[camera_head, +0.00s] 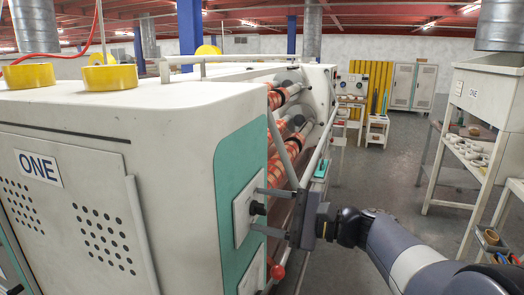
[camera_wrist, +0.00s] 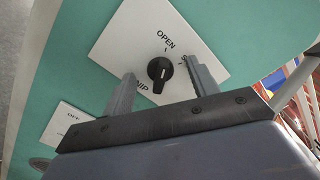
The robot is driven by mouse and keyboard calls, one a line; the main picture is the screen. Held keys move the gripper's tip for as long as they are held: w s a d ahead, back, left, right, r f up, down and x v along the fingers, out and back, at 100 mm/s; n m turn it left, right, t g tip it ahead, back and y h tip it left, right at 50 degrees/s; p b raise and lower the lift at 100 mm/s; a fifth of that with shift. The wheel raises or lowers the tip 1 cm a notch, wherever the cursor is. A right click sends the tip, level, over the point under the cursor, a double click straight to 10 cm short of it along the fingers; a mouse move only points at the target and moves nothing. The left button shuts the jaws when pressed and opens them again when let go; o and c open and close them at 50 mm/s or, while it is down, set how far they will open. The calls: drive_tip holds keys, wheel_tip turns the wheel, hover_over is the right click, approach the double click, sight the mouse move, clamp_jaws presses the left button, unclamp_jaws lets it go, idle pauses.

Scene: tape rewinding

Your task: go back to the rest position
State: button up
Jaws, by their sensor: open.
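My gripper (camera_head: 262,210) is at the teal end panel of the rewinding machine (camera_head: 230,170) in the head view. Its two fingers are apart, one on each side of a black rotary knob (camera_head: 257,208). In the wrist view the open gripper (camera_wrist: 158,92) has the knob (camera_wrist: 160,70) between its fingertips, with a gap to each finger. The knob sits on a white plate (camera_wrist: 130,38) lettered OPEN and NIP. My arm reaches in from the lower right in the head view.
A red ball-shaped handle (camera_head: 276,271) is just below my gripper. Orange rolls (camera_head: 277,135) and metal bars are behind it. Yellow tape rolls (camera_head: 108,77) lie on the machine top. A white shelf rack (camera_head: 470,150) stands at the right. Grey floor (camera_head: 395,190) lies between.

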drive_tip(key=b+v, duration=0.2)
drive_tip(key=v, duration=0.6)
drive_tip(key=shift+d, duration=0.35)
drive_tip(key=shift+s+r, duration=0.1)
drive_tip(key=shift+s, duration=0.05)
